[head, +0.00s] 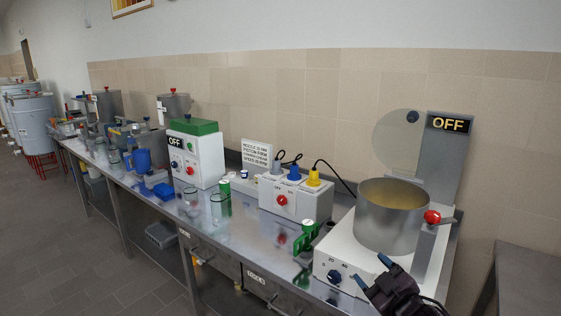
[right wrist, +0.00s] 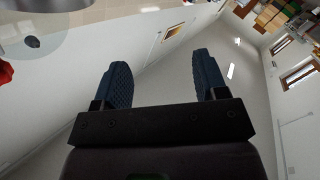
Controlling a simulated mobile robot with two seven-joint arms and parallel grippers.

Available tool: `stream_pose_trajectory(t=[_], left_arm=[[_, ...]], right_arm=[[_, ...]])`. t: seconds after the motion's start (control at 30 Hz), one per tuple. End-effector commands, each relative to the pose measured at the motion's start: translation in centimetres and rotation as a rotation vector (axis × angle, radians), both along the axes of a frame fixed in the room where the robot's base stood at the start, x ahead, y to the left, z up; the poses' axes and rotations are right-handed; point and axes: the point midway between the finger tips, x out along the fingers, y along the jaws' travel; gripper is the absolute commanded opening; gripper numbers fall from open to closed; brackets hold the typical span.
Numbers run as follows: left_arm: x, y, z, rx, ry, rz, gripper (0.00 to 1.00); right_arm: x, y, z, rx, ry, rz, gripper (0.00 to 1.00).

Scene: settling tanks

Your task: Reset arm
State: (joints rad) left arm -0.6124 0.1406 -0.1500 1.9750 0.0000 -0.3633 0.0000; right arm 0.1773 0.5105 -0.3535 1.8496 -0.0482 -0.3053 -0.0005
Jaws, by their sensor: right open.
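My right gripper (head: 371,271) is at the lower right of the head view, in front of a white machine with a steel pot. In the right wrist view its two blue ridged fingers (right wrist: 162,82) stand wide apart with nothing between them. My left gripper is in neither view.
The steel pot (head: 391,222) and its red knob (head: 432,217) stand close behind my right gripper.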

Motion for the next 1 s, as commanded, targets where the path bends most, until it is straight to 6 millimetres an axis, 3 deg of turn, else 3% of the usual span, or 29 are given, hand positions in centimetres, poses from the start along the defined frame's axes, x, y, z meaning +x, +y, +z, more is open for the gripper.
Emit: stream_pose_trajectory(t=[0.03,0.1,0.37,0.7,0.83,1.0], left_arm=[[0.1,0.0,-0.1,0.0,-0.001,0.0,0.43],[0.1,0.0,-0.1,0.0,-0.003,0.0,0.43],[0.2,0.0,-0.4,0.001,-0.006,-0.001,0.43],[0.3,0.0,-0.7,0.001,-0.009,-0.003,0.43],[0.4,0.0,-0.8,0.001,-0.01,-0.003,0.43],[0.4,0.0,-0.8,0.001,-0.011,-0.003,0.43]], right_arm=[[-1.6,-0.4,-2.1,0.046,0.052,-0.03,0.66],[-3.5,-1.0,-4.3,0.098,0.108,-0.069,0.66],[-11.5,-3.6,-11.7,0.27,0.28,-0.218,0.66],[-23.8,-6.2,-21.4,0.386,0.506,-0.428,0.66],[-26.9,-6.4,-23.3,0.394,0.563,-0.463,0.66],[-28.5,-6.6,-24.2,0.39,0.591,-0.478,0.66]])
